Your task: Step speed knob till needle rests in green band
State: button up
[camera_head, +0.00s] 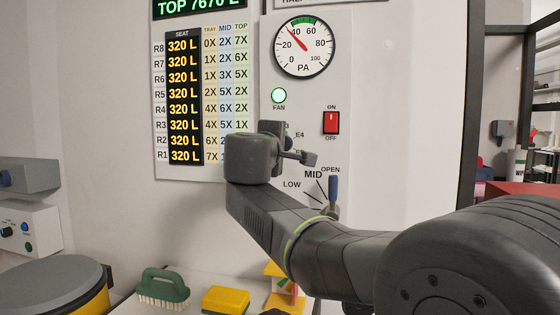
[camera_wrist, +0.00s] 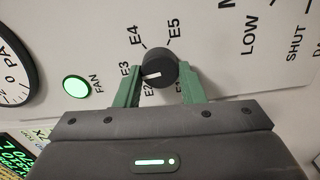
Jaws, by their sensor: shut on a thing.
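The dark round speed knob (camera_wrist: 158,72) sits between the green fingers of my gripper (camera_wrist: 161,68) in the wrist view, and the gripper is shut on it. The knob's white mark points left in that view, toward the E2 and E3 labels; which one exactly I cannot tell. In the head view my gripper (camera_head: 298,157) is at the panel and hides the knob. The PA gauge (camera_head: 304,48) shows its red needle pointing up and left, between 20 and 40, just left of the green band at the top. The gauge is partly cut off in the wrist view (camera_wrist: 14,80).
A lit green FAN lamp (camera_head: 279,95) and a red ON/OFF switch (camera_head: 331,123) are close to my gripper. A blue-handled lever (camera_head: 333,190) stands below right by OPEN. A seat display (camera_head: 184,100) is left. A green brush (camera_head: 163,287) and yellow sponge (camera_head: 225,299) lie below.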

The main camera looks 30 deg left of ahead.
jog(key=shift+f+m+b, duration=0.1)
jog(key=shift+m+b, duration=0.4)
jog(key=shift+b, duration=0.05)
jog(key=o, duration=1)
jog(key=shift+s, duration=0.1)
jog(key=v, duration=1.3)
jog(key=shift+s+d, duration=0.1)
jog(key=shift+s, duration=0.2)
